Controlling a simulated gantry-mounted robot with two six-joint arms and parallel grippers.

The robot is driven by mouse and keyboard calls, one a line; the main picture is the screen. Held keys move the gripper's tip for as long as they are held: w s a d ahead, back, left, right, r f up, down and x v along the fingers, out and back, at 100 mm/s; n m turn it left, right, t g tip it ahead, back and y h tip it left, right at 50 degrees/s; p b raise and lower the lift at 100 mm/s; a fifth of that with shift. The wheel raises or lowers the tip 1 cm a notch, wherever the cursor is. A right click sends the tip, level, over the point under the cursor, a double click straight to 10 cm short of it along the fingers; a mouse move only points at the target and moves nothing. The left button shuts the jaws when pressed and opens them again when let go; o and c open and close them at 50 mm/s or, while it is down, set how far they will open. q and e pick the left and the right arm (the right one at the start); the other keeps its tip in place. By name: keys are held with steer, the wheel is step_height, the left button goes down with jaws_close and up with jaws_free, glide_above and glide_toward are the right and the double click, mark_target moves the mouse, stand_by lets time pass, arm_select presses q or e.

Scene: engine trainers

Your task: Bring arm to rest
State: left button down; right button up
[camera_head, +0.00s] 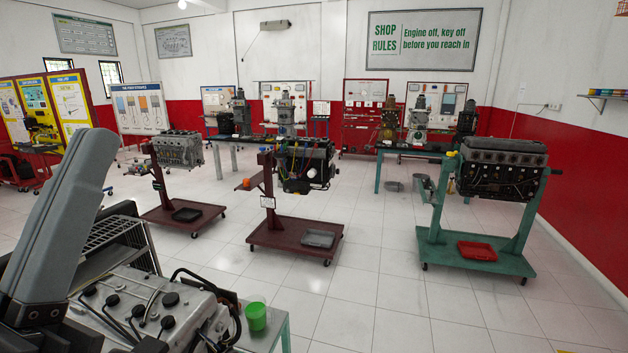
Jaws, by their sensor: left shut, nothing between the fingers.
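My left gripper (90,150) is close to the camera at the left edge, grey with a dark base and pointing up. It is shut and holds nothing. It stands in the air to the left of a grey engine (150,305) in the foreground, and I see no contact between them. My right gripper is not in view.
A green cup (256,316) stands beside the foreground engine. Engines hang on wheeled stands: a grey one (178,150), a dark one with coloured wires (305,163) and a black one (500,170) on a green stand (430,240). The tiled floor (385,300) between is clear.

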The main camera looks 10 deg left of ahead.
arm_select(q)
step_height(320, 180, up, 27)
steer(key=w+p, duration=0.1)
steer(key=p, duration=2.6)
steer(key=shift+f+m+g+h, duration=0.15)
steer(key=shift+m+g+h, duration=0.15)
steer(key=shift+d, duration=0.1)
